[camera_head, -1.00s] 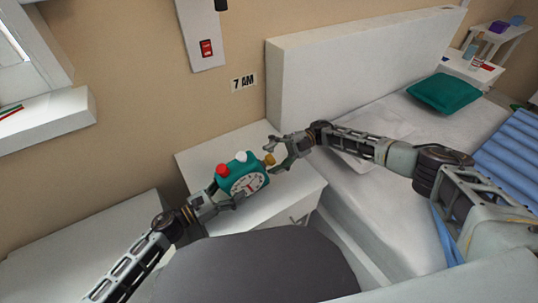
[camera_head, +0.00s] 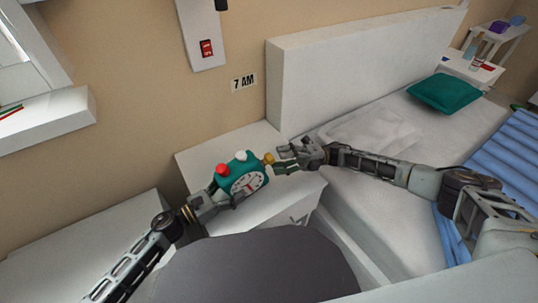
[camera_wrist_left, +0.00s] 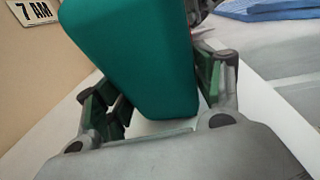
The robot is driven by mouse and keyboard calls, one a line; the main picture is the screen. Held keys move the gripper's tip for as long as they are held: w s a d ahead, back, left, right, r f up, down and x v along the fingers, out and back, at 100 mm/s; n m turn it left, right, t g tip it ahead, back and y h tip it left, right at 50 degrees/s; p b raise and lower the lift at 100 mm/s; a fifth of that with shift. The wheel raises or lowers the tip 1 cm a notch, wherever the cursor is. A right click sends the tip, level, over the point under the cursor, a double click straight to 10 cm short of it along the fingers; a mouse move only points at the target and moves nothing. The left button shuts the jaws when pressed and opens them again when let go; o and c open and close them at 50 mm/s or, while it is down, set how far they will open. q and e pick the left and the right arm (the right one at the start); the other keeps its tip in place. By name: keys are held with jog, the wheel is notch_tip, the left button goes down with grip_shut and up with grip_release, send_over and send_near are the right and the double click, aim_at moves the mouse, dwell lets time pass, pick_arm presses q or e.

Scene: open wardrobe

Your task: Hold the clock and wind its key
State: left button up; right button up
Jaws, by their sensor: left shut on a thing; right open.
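The teal alarm clock (camera_head: 241,173) has a white dial, a red knob and a white knob on top, and a yellow-brown key (camera_head: 268,158) on its right side. My left gripper (camera_head: 222,198) is shut on the clock from the lower left; in the left wrist view the clock's teal body (camera_wrist_left: 135,55) stands between the two fingers (camera_wrist_left: 165,105). My right gripper (camera_head: 281,160) is open, with its fingertips right at the key from the right. I cannot tell whether they touch it.
The white nightstand (camera_head: 200,160) is under the clock. The bed (camera_head: 360,185) with a white headboard (camera_head: 345,70) is to the right. A "7 AM" sign (camera_head: 244,82) and a red switch (camera_head: 207,47) are on the wall. A dark grey rounded surface (camera_head: 260,265) fills the near foreground.

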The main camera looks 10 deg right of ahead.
jog(key=d+n+t, duration=0.1)
jog(key=d+t, duration=0.1)
jog(key=n+t, duration=0.3)
jog(key=t, duration=0.4)
send_near(269, 154)
jog(key=shift+s+d+f, duration=0.1)
jog(key=shift+d+f, duration=0.2)
jog(key=shift+d, duration=0.15)
jog(key=shift+s+d+f, duration=0.15)
jog(key=shift+d+f, duration=0.1)
jog(key=shift+d, duration=0.25)
jog(key=shift+x, duration=6.05)
jog(key=shift+s, duration=0.1)
jog(key=c, duration=1)
